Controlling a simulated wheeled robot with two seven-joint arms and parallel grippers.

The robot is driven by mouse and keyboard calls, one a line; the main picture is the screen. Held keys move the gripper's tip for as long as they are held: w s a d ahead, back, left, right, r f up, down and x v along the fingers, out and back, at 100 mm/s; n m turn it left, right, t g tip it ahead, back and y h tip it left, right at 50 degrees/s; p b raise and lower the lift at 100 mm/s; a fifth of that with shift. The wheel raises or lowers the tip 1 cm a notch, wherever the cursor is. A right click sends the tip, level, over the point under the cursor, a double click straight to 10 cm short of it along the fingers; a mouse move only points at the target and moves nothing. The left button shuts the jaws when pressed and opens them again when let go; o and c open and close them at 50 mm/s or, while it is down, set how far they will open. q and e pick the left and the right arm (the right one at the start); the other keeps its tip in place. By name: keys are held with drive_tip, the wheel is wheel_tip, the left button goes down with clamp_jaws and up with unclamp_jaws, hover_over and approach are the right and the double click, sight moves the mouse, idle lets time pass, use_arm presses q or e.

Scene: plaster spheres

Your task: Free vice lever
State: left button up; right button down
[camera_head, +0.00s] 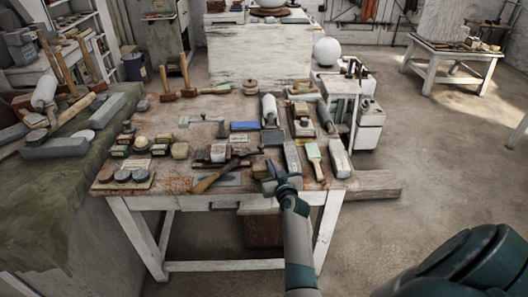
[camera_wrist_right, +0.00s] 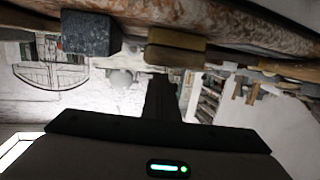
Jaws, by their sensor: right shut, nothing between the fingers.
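I cannot clearly pick out a vice or its lever in either view. A long dark tool with a wooden handle (camera_head: 207,183) lies near the front edge of the worktable (camera_head: 180,197); I cannot tell exactly what it is. My right gripper (camera_head: 272,179) is at the table's front edge, right of that tool and close to a long grey bar (camera_head: 292,157). It looks shut and empty. In the right wrist view its dark fingers (camera_wrist_right: 162,98) point up the picture, with nothing visible held. My left gripper is not in view.
In the wrist view, which is upside down, a dark grey block (camera_wrist_right: 88,32) and a wooden block (camera_wrist_right: 174,46) sit along the table edge. Tools, tins and brushes (camera_head: 314,160) crowd the tabletop. A draped bench (camera_head: 45,200) stands at left. The floor at right (camera_head: 430,180) is clear.

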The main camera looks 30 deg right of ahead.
sight(262, 148)
drive_tip(key=p+x, duration=0.1)
drive_tip(key=x, duration=0.6)
drive_tip(key=shift+x, duration=1.1)
drive_tip(key=shift+w+d+b, duration=0.5)
drive_tip(key=shift+d+b, duration=0.15)
drive_tip(key=shift+b, duration=0.05)
drive_tip(key=shift+w+d+f, duration=0.1)
drive_tip(key=shift+w+d, duration=0.25)
drive_tip(key=shift+s, duration=0.2)
